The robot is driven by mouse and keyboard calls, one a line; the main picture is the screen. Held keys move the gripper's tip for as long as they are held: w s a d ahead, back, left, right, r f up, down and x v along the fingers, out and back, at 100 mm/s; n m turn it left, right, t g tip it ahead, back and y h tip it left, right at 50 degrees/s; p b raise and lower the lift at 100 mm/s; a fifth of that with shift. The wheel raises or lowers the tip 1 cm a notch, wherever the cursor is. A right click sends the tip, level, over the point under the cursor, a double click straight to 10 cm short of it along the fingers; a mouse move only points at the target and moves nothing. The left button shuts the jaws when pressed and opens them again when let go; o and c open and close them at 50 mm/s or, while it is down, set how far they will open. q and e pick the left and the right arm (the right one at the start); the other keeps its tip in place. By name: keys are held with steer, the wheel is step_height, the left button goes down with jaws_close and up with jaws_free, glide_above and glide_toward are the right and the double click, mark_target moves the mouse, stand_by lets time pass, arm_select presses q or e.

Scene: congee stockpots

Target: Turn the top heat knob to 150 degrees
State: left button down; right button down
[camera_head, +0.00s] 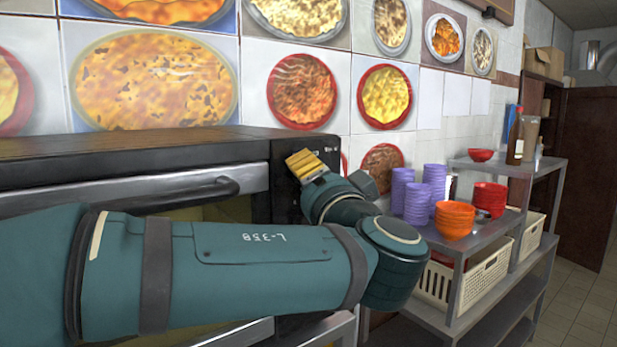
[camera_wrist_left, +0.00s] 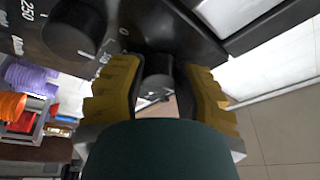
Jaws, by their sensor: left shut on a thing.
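The oven's dark control panel (camera_head: 328,150) faces me at the right end of the oven. My left gripper (camera_head: 305,165), with yellow finger pads, is up against the upper part of this panel, and the arm hides the panel below. In the left wrist view, the gripper (camera_wrist_left: 158,92) has its two pads around a dark, rounded, knob-like part (camera_wrist_left: 158,66). A second black knob (camera_wrist_left: 74,30) with white markings, including 250, sits to its upper left, outside the fingers. This view is turned, and I cannot tell which is the top knob or read a pointer setting. My right gripper is not in view.
The oven door handle (camera_head: 180,203) sticks out left of the panel. A metal shelf (camera_head: 478,240) at right holds purple cups (camera_head: 417,203), orange bowls (camera_head: 455,215) and red bowls (camera_head: 489,195). Tiled floor (camera_head: 590,315) is open at the far right.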

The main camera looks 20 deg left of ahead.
arm_select(q)
steer(key=shift+r+m+g+h+p, duration=0.1)
steer(key=shift+m+g+h+p, duration=0.45)
steer(key=shift+m+p, duration=1.7)
steer(key=shift+r+m+g+h+p, duration=0.1)
steer(key=shift+m+g+h+p, duration=0.45)
steer(key=shift+m+p, duration=1.75)
steer(key=shift+r+m+g+h+p, duration=0.1)
steer(key=shift+m+g+h+p, duration=0.4)
steer(key=shift+m+p, duration=1.75)
steer(key=shift+m+b, duration=0.7)
steer(key=shift+b, duration=0.05)
steer(key=c, duration=0.6)
jaws_free()
steer(key=shift+a, duration=0.1)
steer(key=v, duration=1.2)
